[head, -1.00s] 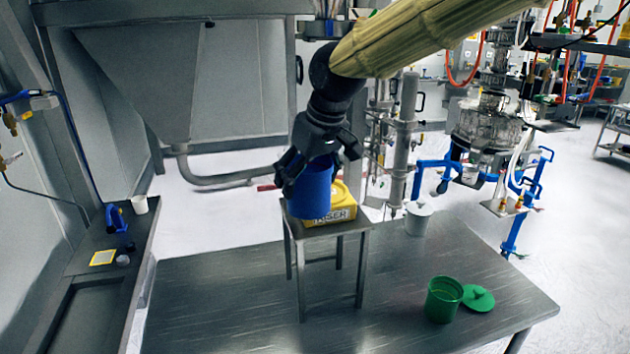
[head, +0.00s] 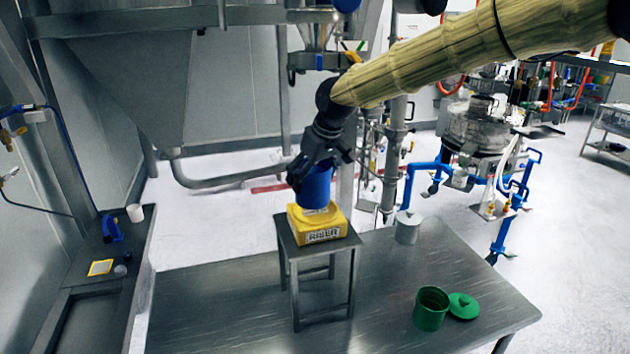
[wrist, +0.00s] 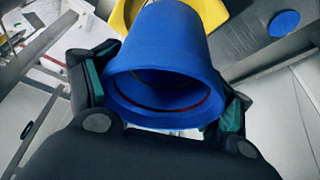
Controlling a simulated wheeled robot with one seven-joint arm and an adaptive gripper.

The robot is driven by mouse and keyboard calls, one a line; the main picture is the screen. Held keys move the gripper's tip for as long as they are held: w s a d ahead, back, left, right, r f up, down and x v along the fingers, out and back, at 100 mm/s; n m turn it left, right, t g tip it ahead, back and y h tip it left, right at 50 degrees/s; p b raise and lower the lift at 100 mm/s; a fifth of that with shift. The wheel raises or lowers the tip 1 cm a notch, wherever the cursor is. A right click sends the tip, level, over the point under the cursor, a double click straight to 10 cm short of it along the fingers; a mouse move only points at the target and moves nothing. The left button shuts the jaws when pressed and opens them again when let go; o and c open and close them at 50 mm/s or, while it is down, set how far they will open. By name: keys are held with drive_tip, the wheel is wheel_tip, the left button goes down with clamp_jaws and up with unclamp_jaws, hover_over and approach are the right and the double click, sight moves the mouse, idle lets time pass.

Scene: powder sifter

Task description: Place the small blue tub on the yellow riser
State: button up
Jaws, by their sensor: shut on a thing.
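The small blue tub (head: 315,187) is upright or nearly so in the head view, held in my gripper (head: 312,168). Its bottom is at or just above the back part of the yellow riser (head: 322,234); I cannot tell if they touch. The riser stands on a small metal stand (head: 287,245). In the wrist view the tub (wrist: 165,55) sits between the two fingers of my gripper (wrist: 160,105), its open rim towards me. Part of the yellow riser (wrist: 122,15) shows behind it.
The small stand is on a steel table (head: 215,300). A green tub (head: 431,309) and green lid (head: 463,306) lie at the right. A light grey lidded tub (head: 407,228) is at the back. A blue disc (wrist: 284,23) shows in the wrist view. The table's left part is clear.

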drive_tip(key=shift+w+d+r, duration=0.2)
drive_tip(key=shift+w+d, duration=0.05)
drive_tip(key=shift+d+f+p, duration=0.1)
drive_tip(key=shift+f+p, duration=0.15)
drive_tip(key=shift+p, duration=0.45)
drive_tip(key=f+p, duration=0.1)
drive_tip(key=f, duration=0.2)
drive_tip(key=shift+w+p, duration=0.3)
drive_tip(key=shift+p, duration=0.05)
drive_tip(key=shift+s+f, duration=0.1)
drive_tip(key=shift+s, duration=0.1)
drive_tip(key=shift+w+f, duration=0.1)
drive_tip(key=shift+f, duration=0.05)
drive_tip(key=o, duration=1.3)
drive_tip(key=shift+o, duration=0.2)
